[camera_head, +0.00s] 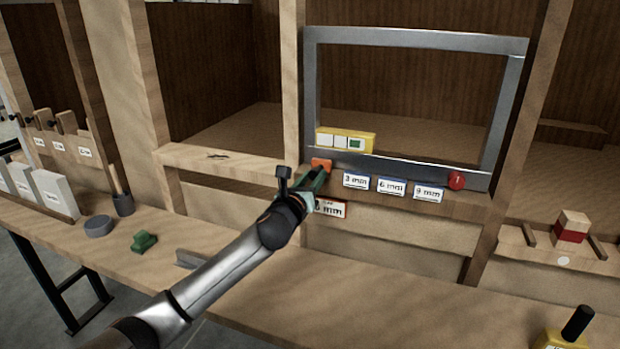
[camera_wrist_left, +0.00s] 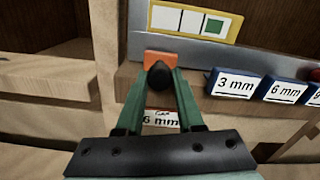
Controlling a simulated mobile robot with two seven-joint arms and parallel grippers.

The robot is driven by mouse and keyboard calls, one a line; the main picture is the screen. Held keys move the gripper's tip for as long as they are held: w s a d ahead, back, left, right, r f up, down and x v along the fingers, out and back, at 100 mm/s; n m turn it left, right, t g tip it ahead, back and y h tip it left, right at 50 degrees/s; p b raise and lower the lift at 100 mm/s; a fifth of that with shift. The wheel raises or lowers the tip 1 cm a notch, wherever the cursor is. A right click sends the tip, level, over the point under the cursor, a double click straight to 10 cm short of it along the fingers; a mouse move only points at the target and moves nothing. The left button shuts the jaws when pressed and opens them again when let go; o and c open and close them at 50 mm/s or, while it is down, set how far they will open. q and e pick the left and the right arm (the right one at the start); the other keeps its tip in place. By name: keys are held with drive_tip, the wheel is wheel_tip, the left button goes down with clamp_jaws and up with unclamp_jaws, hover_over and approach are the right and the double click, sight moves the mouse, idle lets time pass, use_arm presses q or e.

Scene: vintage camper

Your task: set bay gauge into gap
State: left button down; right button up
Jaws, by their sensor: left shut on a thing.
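My left gripper (camera_head: 318,174) reaches to the lower left corner of a grey metal frame (camera_head: 420,38). In the left wrist view its green fingers (camera_wrist_left: 160,82) are shut on the black knob (camera_wrist_left: 159,74) of an orange block, which I take for the bay gauge (camera_wrist_left: 162,57). The orange block also shows in the head view (camera_head: 321,163), at the left end of the frame's bottom bar. Whether it sits in a gap there or only in front of it, I cannot tell. A white card (camera_head: 331,209) reading 6 mm is below, partly hidden by the gripper.
Blue-edged labels for 3 mm (camera_head: 356,181), 6 mm (camera_head: 391,187) and 9 mm (camera_head: 428,193) line the ledge beside a red knob (camera_head: 456,180). A yellow strip (camera_head: 346,138) shows one green window. A green block (camera_head: 144,241) and grey disc (camera_head: 99,226) lie on the bench.

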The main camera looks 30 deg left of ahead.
use_arm(q)
drive_tip(key=c, duration=0.5)
unclamp_jaws()
drive_tip(key=shift+c, duration=0.2)
use_arm(e)
drive_tip(key=shift+s+f, duration=0.35)
drive_tip(key=shift+s, duration=0.05)
drive_tip(key=shift+r, duration=0.1)
use_arm(q)
drive_tip(key=shift+s+d, duration=0.1)
drive_tip(key=shift+s, duration=0.35)
drive_tip(key=v, duration=1.1)
drive_tip(key=shift+s, duration=0.3)
use_arm(e)
drive_tip(key=shift+w+a, duration=0.15)
use_arm(q)
drive_tip(key=shift+d, duration=0.15)
